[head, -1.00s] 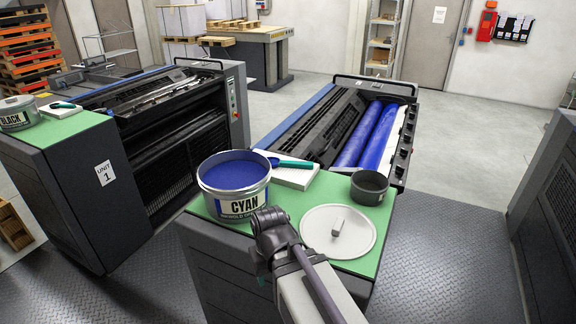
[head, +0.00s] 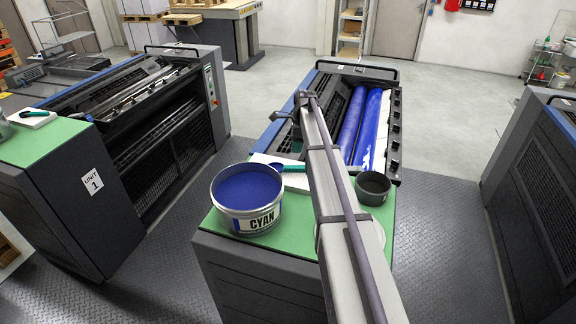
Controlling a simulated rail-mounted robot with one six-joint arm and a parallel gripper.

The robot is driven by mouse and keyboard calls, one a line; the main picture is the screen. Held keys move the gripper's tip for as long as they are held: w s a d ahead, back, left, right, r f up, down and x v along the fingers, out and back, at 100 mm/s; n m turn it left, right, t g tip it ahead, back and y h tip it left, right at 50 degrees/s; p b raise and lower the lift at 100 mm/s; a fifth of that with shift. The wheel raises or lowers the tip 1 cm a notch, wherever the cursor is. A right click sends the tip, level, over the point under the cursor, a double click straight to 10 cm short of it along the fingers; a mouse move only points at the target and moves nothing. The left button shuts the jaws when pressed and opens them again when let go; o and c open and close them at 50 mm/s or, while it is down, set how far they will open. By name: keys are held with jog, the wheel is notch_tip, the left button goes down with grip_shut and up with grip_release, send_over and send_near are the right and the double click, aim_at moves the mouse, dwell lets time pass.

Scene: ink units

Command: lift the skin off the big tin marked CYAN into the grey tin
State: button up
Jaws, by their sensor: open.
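The big tin marked CYAN (head: 247,222) stands open on the green top, full of dark blue ink with an even-looking surface (head: 247,187). The small dark grey tin (head: 373,192) stands open to its right, beyond my arm. A teal-handled tool (head: 290,168) lies on a white pad (head: 266,160) behind the CYAN tin, partly hidden by my arm. My gripper (head: 276,117) is raised beyond the tin and pad, seen small and dark against the press unit. It is open, and nothing shows in it.
The pale lid (head: 378,232) is mostly hidden behind my arm on the green top (head: 213,222). The press with blue rollers (head: 366,125) lies behind. Unit 1 (head: 92,182) stands to the left, and another machine (head: 530,165) to the right, with open floor between.

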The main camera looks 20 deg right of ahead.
aim_at(291, 167)
jog(key=f+b, duration=0.3)
jog(key=a+f+b, duration=0.1)
jog(key=f+b, duration=0.7)
jog(key=shift+w+a+f, duration=0.2)
jog(key=shift+w+a, duration=0.15)
jog(key=shift+w, duration=0.05)
jog(key=shift+s+r, duration=0.1)
jog(key=shift+r, duration=0.2)
grip_shut()
